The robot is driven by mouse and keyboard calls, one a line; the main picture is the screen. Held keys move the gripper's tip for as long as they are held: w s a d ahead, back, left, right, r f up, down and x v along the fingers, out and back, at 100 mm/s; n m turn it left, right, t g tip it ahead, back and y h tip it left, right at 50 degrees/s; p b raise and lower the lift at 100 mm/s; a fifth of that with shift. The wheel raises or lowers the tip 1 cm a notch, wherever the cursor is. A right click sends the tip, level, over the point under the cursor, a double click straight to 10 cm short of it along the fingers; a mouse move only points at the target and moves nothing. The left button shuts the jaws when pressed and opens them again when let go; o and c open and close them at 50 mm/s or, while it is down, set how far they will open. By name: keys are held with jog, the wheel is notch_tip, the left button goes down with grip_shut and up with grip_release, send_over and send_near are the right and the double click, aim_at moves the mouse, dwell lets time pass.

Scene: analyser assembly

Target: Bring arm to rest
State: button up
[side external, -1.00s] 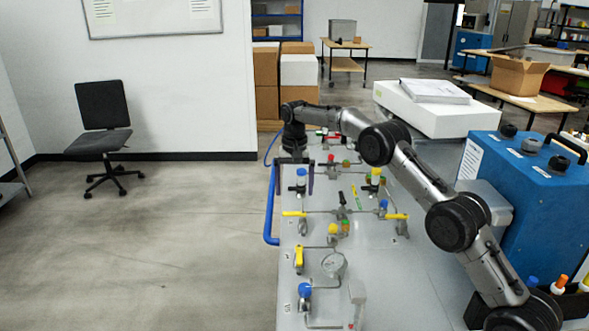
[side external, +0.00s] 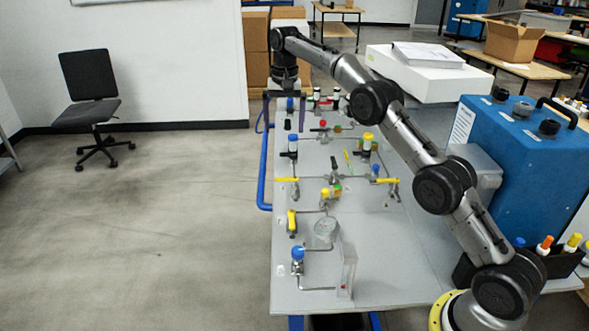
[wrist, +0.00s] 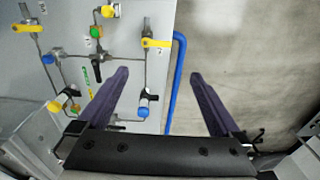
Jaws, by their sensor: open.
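My gripper (side external: 284,113) is at the far left end of the grey bench panel (side external: 375,255), pointing down. In the wrist view my gripper (wrist: 159,75) has its two dark purple fingers wide apart with nothing between them. The left finger shows over the panel and the right finger over the floor, with the blue rail (wrist: 175,80) between them. A blue-capped valve with a white body (wrist: 144,105) shows just right of the left finger. Whether the fingers touch anything is not clear, but no part is held. My arm reaches from the lower right across above the bench.
A blue analyser box (side external: 525,160) stands at the right, near my arm. A white box (side external: 415,75) is behind.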

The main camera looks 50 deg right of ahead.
jog(key=s+a+r+t, duration=0.15)
jog(key=s+r, duration=0.25)
jog(key=r, duration=0.4)
jog(key=s+a+r+t, duration=0.1)
jog(key=s+a+r, duration=0.2)
jog(key=r, duration=0.5)
jog(key=s+a+r+n+t, duration=0.1)
jog(key=s+a+r, duration=0.15)
jog(key=s, duration=0.55)
jog(key=s+a+r+n, duration=0.1)
jog(key=s+r+n, duration=0.1)
jog(key=s+r, duration=0.35)
jog(key=s+a+f+n+t, duration=0.1)
jog(key=s+f, duration=0.3)
jog(key=s, duration=0.4)
jog(key=s+a+f+n+t, duration=0.1)
jog(key=s+f, duration=0.3)
jog(key=s, duration=0.5)
jog(key=s+f+n, duration=0.4)
jog(key=s+f, duration=0.2)
jog(key=f, duration=0.6)
jog(key=shift+s+a+f, duration=0.15)
jog(key=shift+a+f, duration=0.2)
